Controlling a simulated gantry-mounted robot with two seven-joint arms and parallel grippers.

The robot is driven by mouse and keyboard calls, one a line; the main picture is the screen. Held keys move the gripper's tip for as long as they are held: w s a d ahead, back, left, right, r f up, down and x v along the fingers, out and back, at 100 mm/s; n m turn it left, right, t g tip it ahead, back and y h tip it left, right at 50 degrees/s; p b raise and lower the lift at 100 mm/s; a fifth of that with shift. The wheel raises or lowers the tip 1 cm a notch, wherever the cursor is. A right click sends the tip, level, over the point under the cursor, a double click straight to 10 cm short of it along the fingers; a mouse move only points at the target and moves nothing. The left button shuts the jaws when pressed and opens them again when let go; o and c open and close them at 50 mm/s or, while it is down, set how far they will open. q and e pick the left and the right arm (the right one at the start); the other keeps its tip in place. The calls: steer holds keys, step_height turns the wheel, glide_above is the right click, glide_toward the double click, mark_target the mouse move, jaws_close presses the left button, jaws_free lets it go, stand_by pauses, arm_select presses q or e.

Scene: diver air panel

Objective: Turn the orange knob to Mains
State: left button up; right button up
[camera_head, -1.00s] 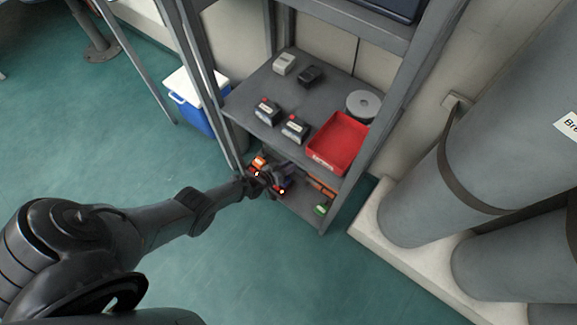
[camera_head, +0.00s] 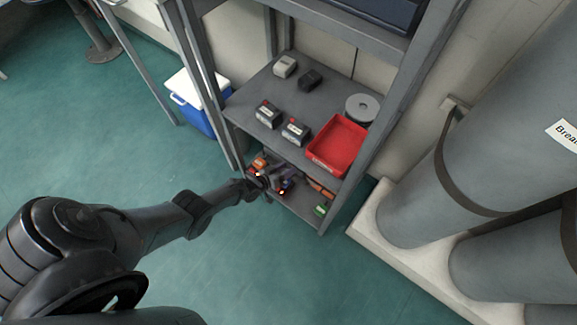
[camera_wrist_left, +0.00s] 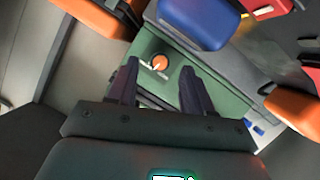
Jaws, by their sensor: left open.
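The orange knob (camera_wrist_left: 160,62) sits on the face of a green box and shows in the left wrist view, with a white mark and small lettering beside it that I cannot read. My left gripper (camera_wrist_left: 165,75) is open, its two dark fingers apart on either side of the knob's direction. The knob lies just beyond the fingertips, and I cannot tell whether they touch the box. In the head view my left gripper (camera_head: 270,182) reaches into the lower shelf, where the knob cannot be made out. My right gripper is not in view.
A blue object (camera_wrist_left: 195,22) and orange objects (camera_wrist_left: 293,105) crowd around the green box. The upper shelf (camera_head: 245,97) stands above my gripper and holds a red tray (camera_head: 325,160). A blue cooler (camera_head: 192,115) is at the left; open floor lies in front.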

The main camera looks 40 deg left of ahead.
arm_select(q)
steer(key=p+v, duration=0.4)
steer(key=v, duration=0.4)
steer(key=shift+r+p, duration=0.1)
steer(key=shift+p, duration=0.25)
steer(key=shift+s+a, duration=0.1)
steer(key=shift+s, duration=0.35)
